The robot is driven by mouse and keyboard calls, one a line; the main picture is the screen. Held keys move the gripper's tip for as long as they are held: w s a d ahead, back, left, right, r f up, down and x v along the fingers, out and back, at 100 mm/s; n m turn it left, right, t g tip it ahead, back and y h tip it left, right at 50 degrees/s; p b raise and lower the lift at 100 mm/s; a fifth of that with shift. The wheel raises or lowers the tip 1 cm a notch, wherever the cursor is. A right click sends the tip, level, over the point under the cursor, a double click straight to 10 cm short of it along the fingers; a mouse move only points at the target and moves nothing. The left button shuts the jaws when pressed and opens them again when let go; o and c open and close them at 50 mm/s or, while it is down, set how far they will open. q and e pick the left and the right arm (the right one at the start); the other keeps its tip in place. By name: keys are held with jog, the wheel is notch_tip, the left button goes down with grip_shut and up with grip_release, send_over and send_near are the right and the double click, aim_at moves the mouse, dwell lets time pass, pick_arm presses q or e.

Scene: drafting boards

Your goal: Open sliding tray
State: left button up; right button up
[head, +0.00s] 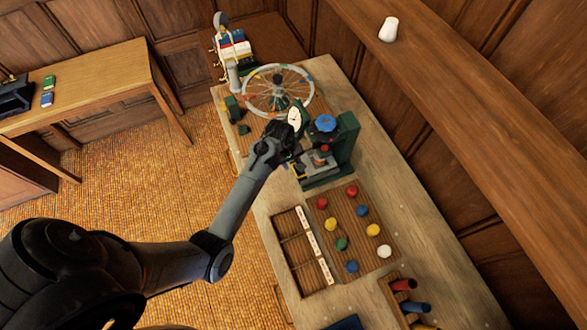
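My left arm reaches in from the lower left. Its gripper (289,146) is at the left side of a green machine (347,145) with a blue round knob (325,123) on top. The gripper is small and dark here, and I cannot tell whether its fingers are open or shut, or whether they touch the machine. A grey part with a yellow edge sits low on the machine, just beyond the gripper. I cannot tell for sure which part is the sliding tray. A wooden compartment tray (291,222) lies on the bench nearer to me. My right gripper is out of view.
The long bench (413,227) also holds a board (327,222) with several coloured knobs, a spoked wheel (263,108) and a rack with coloured tubes (408,285). A white cup (388,29) stands on a ledge at the right. Bare bench lies right of the knob board.

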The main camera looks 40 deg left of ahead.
aim_at(295, 172)
pick_arm(q)
jog(key=shift+w+d+f, duration=0.1)
jog(key=shift+w+f, duration=0.05)
jog(key=shift+f, duration=1)
jog(key=shift+w+d+f, duration=0.1)
jog(key=shift+w+f, duration=0.1)
jog(key=shift+f, duration=0.95)
jog(key=shift+w+d+f, duration=0.1)
jog(key=shift+w+f, duration=0.05)
jog(key=shift+f, duration=1)
jog(key=shift+c, duration=0.5)
grip_shut()
